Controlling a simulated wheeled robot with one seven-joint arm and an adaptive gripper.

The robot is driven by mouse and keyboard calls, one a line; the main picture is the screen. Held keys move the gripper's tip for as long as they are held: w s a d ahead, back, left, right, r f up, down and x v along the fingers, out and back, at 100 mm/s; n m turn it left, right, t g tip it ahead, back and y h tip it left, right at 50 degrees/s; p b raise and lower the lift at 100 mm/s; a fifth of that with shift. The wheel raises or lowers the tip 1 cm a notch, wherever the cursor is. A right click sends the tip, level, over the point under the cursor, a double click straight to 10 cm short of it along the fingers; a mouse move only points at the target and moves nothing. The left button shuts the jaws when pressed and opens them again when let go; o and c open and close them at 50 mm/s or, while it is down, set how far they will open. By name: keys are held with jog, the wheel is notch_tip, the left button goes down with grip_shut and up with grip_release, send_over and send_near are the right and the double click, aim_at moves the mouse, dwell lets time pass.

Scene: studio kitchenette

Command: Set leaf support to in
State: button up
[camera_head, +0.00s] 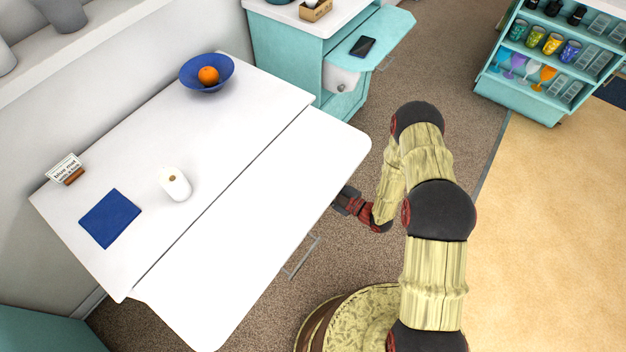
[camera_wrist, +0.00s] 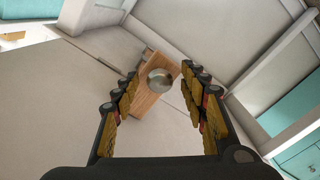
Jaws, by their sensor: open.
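The white table's leaf (camera_head: 265,215) is raised and level with the tabletop, with a thin seam between them. In the wrist view, a wooden bar (camera_wrist: 147,101) with a round metal knob (camera_wrist: 160,80) on its end lies ahead; it looks like the leaf support. My gripper (camera_wrist: 159,75) is open, with a finger on each side of the knob and bar end. I cannot tell whether it touches them. In the head view, my gripper (camera_head: 347,201) is at the leaf's right edge, its tips hidden beneath the leaf, as is the support.
A thin metal handle (camera_head: 301,257) sticks out below the leaf. White framing (camera_wrist: 265,80) stands right of the bar.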

jog(key=shift+c, duration=0.5)
grip_shut()
dwell(0.3)
